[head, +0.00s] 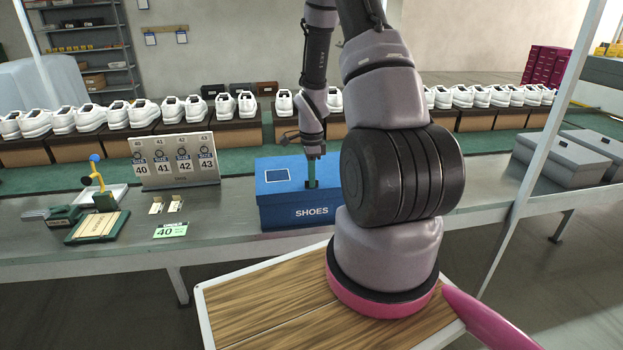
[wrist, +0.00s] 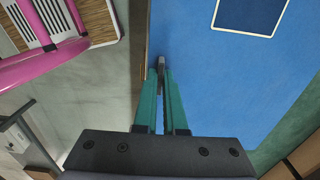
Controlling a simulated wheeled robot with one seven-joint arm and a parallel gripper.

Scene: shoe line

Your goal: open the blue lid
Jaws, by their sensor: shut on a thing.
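The blue lid (head: 278,178) lies on the blue box marked SHOES (head: 275,212) on the grey worktable and looks closed. A dark blue square outlined in white marks its top. My gripper (head: 312,184) points down at the lid's front edge, right of the square. In the wrist view, the green fingers of my gripper (wrist: 161,68) come together at the edge of the lid (wrist: 225,85). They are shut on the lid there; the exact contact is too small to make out.
Grey boxes (head: 560,160) are at the right. White shoes (head: 145,112) line the conveyor behind.

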